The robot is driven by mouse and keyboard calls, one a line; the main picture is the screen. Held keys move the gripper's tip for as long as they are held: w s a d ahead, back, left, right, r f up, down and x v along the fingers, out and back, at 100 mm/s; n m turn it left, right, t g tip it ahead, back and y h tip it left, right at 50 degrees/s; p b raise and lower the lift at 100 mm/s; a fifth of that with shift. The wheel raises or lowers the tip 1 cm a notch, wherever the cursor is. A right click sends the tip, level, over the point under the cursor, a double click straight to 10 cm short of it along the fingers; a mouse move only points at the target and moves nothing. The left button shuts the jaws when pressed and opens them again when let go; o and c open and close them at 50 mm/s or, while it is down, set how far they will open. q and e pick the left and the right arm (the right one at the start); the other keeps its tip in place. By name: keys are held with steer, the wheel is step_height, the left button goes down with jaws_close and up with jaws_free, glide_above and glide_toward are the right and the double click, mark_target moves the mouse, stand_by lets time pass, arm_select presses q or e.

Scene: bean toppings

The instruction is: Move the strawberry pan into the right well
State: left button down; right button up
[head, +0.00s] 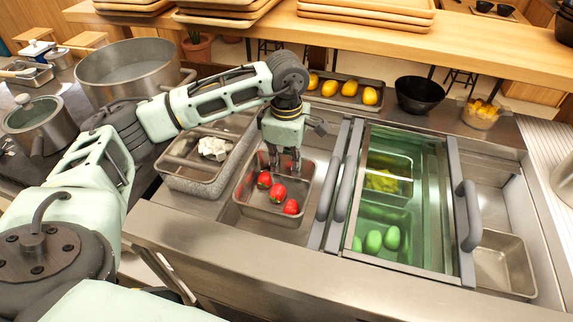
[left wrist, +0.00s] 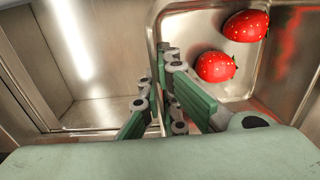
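The strawberry pan (head: 245,192) is a metal pan left of the glass-covered section in the head view, holding three red strawberries (head: 278,193). My left gripper (head: 285,163) points down at the pan's far end. In the left wrist view, its fingers (left wrist: 168,95) stand around the rim of the pan (left wrist: 185,35), one on each side of its wall. Whether they press on the wall is unclear. Two strawberries (left wrist: 230,50) show inside. The right well (head: 500,190) is at the far right, with an empty-looking metal pan (head: 505,262) in its near part. My right gripper is out of view.
Green-tinted glass (head: 405,150) with grey handles (head: 468,215) covers the middle section, between the strawberry pan and the right well. A grey pan with white pieces (head: 213,148) stands at left. A black bowl (head: 420,94) and a tray of yellow fruit (head: 345,92) sit behind.

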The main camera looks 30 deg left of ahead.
arm_select(q)
step_height(320, 180, up, 12)
steer(key=p, duration=0.6)
steer(key=shift+f+p, duration=0.2)
steer(key=shift+p, duration=0.2)
steer(key=shift+f, duration=0.1)
